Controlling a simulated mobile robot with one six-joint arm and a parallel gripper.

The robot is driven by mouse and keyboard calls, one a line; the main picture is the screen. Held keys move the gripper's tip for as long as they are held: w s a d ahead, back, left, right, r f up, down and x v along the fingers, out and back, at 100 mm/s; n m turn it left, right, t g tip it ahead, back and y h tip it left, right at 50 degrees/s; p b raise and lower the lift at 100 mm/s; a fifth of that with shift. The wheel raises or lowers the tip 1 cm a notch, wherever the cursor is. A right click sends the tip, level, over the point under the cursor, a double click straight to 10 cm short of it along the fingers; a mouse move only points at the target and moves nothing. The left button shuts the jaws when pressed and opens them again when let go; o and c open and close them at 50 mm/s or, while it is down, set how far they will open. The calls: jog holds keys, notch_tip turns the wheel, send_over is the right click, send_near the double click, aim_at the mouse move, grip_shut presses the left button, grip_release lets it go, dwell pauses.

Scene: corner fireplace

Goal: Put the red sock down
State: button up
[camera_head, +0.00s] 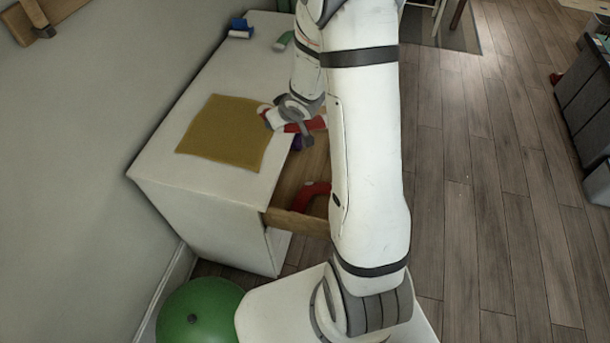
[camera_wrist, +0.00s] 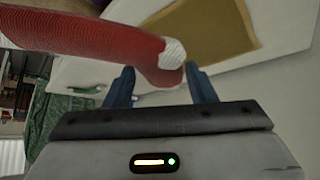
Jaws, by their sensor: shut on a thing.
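The red sock (camera_head: 302,127) is held in my gripper (camera_head: 275,122) above the open drawer, near the edge of the white cabinet top. In the wrist view the red sock (camera_wrist: 90,35) with a pale patch lies across my gripper (camera_wrist: 160,85), between the two blue-grey fingertips. A second red item (camera_head: 312,194), curved, lies inside the open wooden drawer (camera_head: 290,220); my arm hides part of it. The mustard cloth (camera_head: 225,133) lies flat on the white cabinet (camera_head: 165,175), just left of my gripper.
A blue roll (camera_head: 240,29) and a green item (camera_head: 284,40) lie at the far end of the cabinet top. A small purple thing (camera_head: 297,143) shows below the sock. A green ball (camera_head: 198,312) is on the floor. Open wooden floor (camera_head: 480,200) lies to the right.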

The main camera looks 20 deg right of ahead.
aim_at(297, 134)
jog(key=d+f+n+b, duration=0.1)
jog(key=f, duration=0.1)
jog(key=s+d+f+n+y+b, duration=0.1)
jog(key=f+b, duration=0.1)
jog(key=s+d+f+n+y+b, duration=0.1)
jog(key=f+b, duration=0.1)
jog(key=shift+f+n+g, duration=0.15)
jog(key=shift+n+g, duration=0.25)
jog(key=s+d+f+n+g+y+b, duration=0.1)
jog(key=s+d+f+n+b, duration=0.15)
jog(key=s+f+b, duration=0.45)
jog(key=s+d+f+n+g+y+b, duration=0.15)
jog(key=s+f+n+b, duration=0.25)
jog(key=f+b, duration=0.4)
jog(key=w+a+f, duration=0.1)
jog(key=a+f, duration=0.1)
jog(key=a, duration=0.1)
jog(key=w+a+f+b, duration=0.1)
jog(key=w+a+f, duration=0.1)
jog(key=a, duration=0.1)
jog(key=w+a+f+b, duration=0.1)
jog(key=w+a+f, duration=0.1)
jog(key=a, duration=0.2)
jog(key=shift+w+f, duration=0.15)
jog(key=shift+w+a+f+b, duration=0.4)
jog(key=shift+a+f, duration=0.15)
jog(key=shift+a, duration=0.1)
jog(key=shift+w+a+f+b, duration=0.35)
jog(key=shift+a+f, duration=0.2)
jog(key=shift+a, duration=0.05)
